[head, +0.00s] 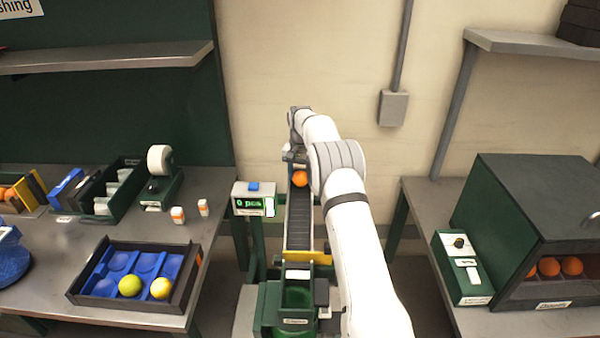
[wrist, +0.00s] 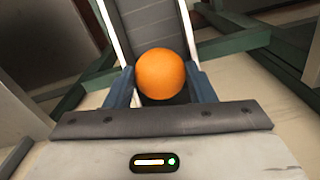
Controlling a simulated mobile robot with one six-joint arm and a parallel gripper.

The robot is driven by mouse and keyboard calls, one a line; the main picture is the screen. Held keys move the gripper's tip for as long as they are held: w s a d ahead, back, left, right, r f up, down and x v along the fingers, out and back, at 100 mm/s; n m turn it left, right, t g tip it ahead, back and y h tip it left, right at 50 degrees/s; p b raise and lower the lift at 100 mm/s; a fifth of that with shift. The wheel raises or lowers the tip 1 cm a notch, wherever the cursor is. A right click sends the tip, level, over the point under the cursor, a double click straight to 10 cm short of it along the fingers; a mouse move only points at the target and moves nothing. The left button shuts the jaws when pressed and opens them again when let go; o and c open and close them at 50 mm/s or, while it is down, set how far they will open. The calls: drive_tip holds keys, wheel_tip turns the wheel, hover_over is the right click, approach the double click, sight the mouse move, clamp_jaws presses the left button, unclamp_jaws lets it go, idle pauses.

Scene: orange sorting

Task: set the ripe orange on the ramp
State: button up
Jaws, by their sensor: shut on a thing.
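A ripe orange (head: 300,179) is at the upper end of the ramp (head: 300,226), a dark sloping track between side rails. My gripper (wrist: 161,84) is shut on the orange (wrist: 161,73), with a blue finger on each side of it. The ramp (wrist: 150,22) runs behind the orange in the wrist view. I cannot tell whether the orange touches the ramp surface. My white arm reaches over the ramp's right side in the head view and hides part of it.
A counter box (head: 254,199) reading "0 pcs" stands left of the ramp. A tray (head: 125,310) with two yellowish fruits (head: 130,286) is on the left table. A dark green cabinet (head: 520,195) with oranges inside stands on the right. A yellow bar (head: 307,257) crosses the ramp's lower end.

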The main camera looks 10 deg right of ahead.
drive_tip(key=o, duration=1.1)
drive_tip(key=shift+s, duration=0.1)
drive_tip(key=shift+c, duration=0.2)
drive_tip(key=shift+r+p, duration=3.3)
drive_tip(key=shift+r, duration=1.25)
